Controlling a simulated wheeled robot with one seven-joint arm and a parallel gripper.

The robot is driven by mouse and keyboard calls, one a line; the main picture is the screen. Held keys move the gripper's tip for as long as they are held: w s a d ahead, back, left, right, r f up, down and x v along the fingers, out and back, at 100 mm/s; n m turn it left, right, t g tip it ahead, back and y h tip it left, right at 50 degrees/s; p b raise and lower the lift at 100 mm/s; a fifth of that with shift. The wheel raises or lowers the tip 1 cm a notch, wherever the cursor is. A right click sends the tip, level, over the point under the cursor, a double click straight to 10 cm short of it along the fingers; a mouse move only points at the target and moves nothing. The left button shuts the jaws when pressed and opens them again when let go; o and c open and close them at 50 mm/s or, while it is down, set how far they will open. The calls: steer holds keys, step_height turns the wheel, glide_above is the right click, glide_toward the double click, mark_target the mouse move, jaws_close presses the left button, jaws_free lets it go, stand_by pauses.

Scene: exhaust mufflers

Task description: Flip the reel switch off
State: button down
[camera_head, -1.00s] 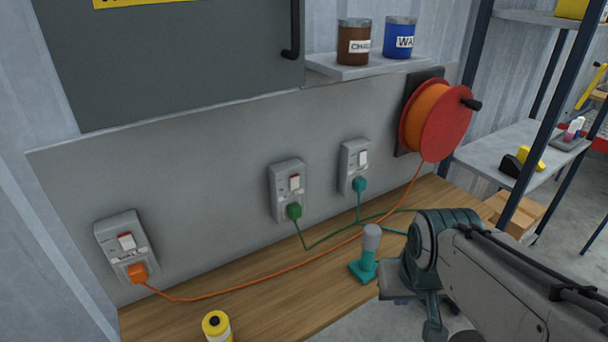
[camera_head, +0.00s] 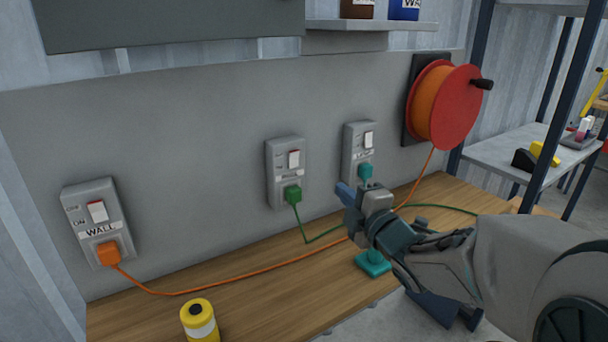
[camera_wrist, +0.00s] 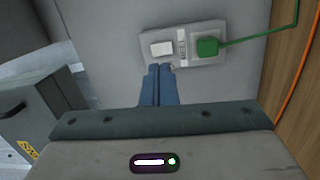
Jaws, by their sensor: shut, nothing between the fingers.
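Three grey switched sockets are on the wall panel. The left one (camera_head: 95,222) is labelled WALL and holds an orange plug (camera_head: 107,252). The middle one (camera_head: 286,172) has a white rocker and a green plug (camera_head: 292,194). The right one (camera_head: 361,150) has a white rocker and a teal plug (camera_head: 365,171). Labels on these two are too small to read. My gripper (camera_head: 343,192) is shut and empty, in front of the panel, low between them. In the wrist view, its blue fingertips (camera_wrist: 159,70) point at the green-plug socket (camera_wrist: 185,60), near its white rocker (camera_wrist: 161,48); contact cannot be told.
An orange-red cable reel (camera_head: 447,105) hangs at the right; its orange cord runs along the wooden bench (camera_head: 255,290). A teal-based object (camera_head: 374,264) is partly hidden behind my arm. A yellow can (camera_head: 199,320) stands in front. A shelf (camera_head: 370,24) and grey cabinet (camera_head: 160,20) are above.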

mark_target(295, 156)
steer(key=shift+s+a+n+y, duration=0.3)
steer(key=shift+a+n+y, duration=0.45)
steer(key=shift+n+y, duration=0.35)
steer(key=x, duration=1.4)
steer(key=shift+f, duration=0.1)
